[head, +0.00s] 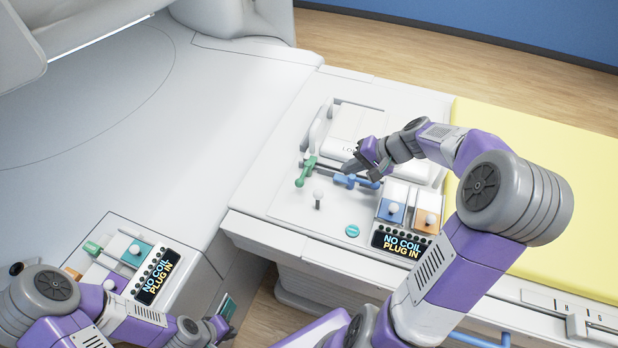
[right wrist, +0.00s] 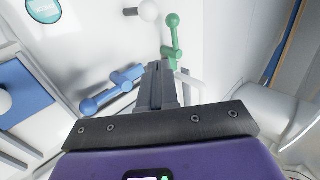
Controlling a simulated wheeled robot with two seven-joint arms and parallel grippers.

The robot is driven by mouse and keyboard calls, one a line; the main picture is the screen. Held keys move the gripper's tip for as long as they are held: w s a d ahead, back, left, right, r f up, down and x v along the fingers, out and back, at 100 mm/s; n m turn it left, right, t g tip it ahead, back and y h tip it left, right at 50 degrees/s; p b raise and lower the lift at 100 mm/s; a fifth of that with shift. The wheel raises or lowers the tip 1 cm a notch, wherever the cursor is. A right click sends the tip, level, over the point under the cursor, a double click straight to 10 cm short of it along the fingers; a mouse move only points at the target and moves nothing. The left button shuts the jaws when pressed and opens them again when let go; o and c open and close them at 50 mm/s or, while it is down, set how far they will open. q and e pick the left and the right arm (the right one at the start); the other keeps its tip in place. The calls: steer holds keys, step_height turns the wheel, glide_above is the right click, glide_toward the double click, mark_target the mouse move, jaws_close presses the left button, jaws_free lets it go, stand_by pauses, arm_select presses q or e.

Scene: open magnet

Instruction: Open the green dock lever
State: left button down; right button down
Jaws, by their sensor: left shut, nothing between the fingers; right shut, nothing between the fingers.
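The green dock lever (head: 305,172) stands on the white table-end panel, left of a blue lever (head: 357,181). In the right wrist view the green lever (right wrist: 172,40) is just beyond my fingertips, and the blue lever (right wrist: 110,92) is to their left. My right gripper (head: 347,169) is shut and empty. It is over the panel by the blue lever, right of the green one; I cannot tell whether it touches the blue lever. My left gripper (head: 219,325) is low in the head view, far from the green lever, shut and empty.
A white-knobbed post (head: 318,197) stands in front of the levers. Blue and orange connector blocks (head: 394,210) and a "NO COIL PLUG IN" display (head: 402,243) are to the right. A second such display (head: 156,277) is at lower left. A yellow pad (head: 545,180) lies at right.

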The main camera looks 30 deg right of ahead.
stand_by(0.3)
steer(key=b, duration=0.1)
glide_toward(306, 172)
steer(key=f, duration=0.1)
steer(key=s+a+f, duration=0.1)
steer(key=f, duration=0.1)
steer(key=a+f, duration=0.1)
steer(key=shift+s+f, duration=0.2)
steer(key=shift+w+a, duration=0.8)
steer(key=shift+w, duration=0.1)
steer(key=shift+w+a+f, duration=0.15)
steer(key=shift+w+a, duration=0.15)
steer(key=shift+w, duration=0.15)
